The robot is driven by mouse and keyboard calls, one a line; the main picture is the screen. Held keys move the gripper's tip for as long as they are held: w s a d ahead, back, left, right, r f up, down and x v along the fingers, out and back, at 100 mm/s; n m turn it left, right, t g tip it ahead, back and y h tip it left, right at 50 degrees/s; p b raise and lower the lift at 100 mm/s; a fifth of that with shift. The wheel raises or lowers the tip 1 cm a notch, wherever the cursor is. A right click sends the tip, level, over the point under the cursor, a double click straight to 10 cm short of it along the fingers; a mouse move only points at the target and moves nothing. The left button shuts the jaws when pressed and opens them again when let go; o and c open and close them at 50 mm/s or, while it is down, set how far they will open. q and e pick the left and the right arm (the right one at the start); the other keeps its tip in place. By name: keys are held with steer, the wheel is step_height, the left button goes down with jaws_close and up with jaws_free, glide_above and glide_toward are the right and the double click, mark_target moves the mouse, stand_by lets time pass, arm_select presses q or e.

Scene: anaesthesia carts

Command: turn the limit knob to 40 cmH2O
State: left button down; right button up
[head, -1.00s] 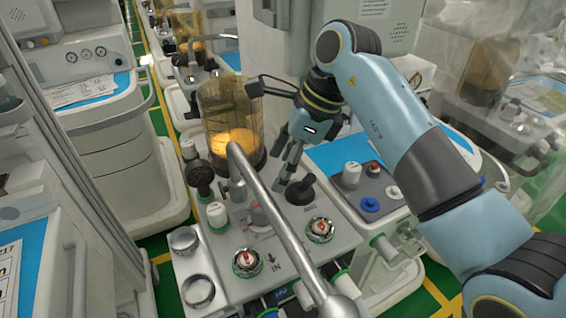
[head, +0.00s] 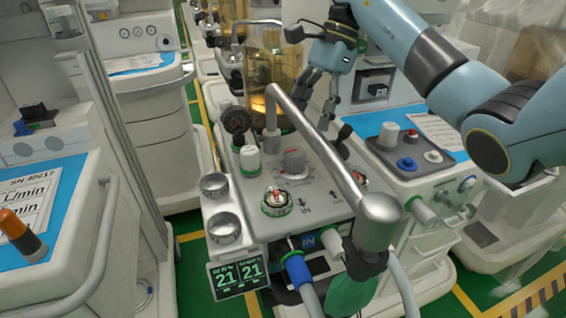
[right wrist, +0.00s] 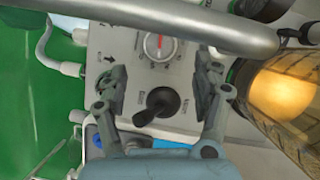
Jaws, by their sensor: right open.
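A grey knob (head: 295,161) with a printed scale stands on the cart's top panel in the head view; it is likely the limit knob. In the right wrist view this knob (right wrist: 159,46) shows a red mark and lies beyond my fingertips, partly under a metal bar. Its setting is too small to read. My right gripper (head: 316,108) is over the back of the panel in the head view. In the right wrist view the gripper (right wrist: 160,76) is open and empty, its fingers either side of a black lever (right wrist: 161,103). My left gripper is not in view.
A bent metal tube (head: 322,139) crosses over the panel near the knob. An amber canister (head: 262,72) stands behind.

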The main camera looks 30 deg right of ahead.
mark_target(296, 150)
steer(key=x, duration=0.5)
steer(key=shift+a+f, duration=0.15)
steer(key=shift+f, duration=0.05)
steer(key=x, duration=0.3)
steer(key=shift+p, duration=0.3)
steer(key=shift+f, duration=0.25)
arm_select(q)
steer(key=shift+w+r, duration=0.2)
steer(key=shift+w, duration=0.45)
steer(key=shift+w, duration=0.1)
arm_select(e)
steer(key=c, duration=1.2)
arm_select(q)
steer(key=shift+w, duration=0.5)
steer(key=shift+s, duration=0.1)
arm_select(e)
steer(key=shift+m, duration=0.3)
